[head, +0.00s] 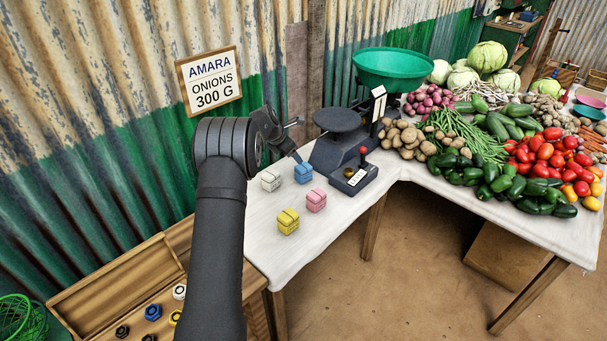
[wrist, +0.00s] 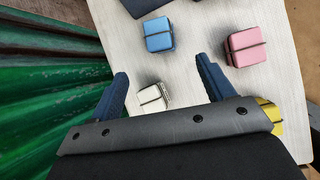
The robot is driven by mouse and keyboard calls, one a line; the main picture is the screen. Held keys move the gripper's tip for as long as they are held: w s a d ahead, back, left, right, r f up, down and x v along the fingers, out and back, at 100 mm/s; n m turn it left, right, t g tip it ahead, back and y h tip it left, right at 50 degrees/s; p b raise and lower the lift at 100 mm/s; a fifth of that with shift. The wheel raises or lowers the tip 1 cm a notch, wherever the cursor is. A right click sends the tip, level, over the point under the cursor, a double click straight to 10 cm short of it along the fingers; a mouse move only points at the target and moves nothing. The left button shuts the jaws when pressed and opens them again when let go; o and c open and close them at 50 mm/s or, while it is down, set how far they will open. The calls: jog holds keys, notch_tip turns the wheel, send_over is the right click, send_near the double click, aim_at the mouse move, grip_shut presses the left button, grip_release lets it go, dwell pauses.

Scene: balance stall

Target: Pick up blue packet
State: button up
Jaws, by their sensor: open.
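The blue packet (head: 303,173) sits on the pale table, with a white packet (head: 271,180) to its left and a pink packet (head: 316,200) below it in the head view. My gripper (head: 299,140) is open above the table, behind the white and blue packets in the head view. In the wrist view my gripper (wrist: 162,82) has its fingers apart and nothing held. There the blue packet (wrist: 158,34) lies beyond the fingertips, near the middle, and the white packet (wrist: 153,97) shows between the fingers. The pink packet (wrist: 245,47) is to the right.
A yellow packet (head: 288,221) is nearest the table's front edge. A dark scale (head: 338,121) with a green bowl (head: 388,68) stands right of the packets, with a small red-knobbed box (head: 354,178) before it. A wooden tray (head: 107,274) lies lower left. Vegetables fill the right.

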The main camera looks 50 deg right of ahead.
aim_at(303, 167)
jog(key=x, duration=1.3)
jog(key=shift+w+d+f, duration=0.25)
jog(key=c, duration=1.1)
jog(key=shift+c, duration=0.4)
jog(key=shift+r, duration=0.15)
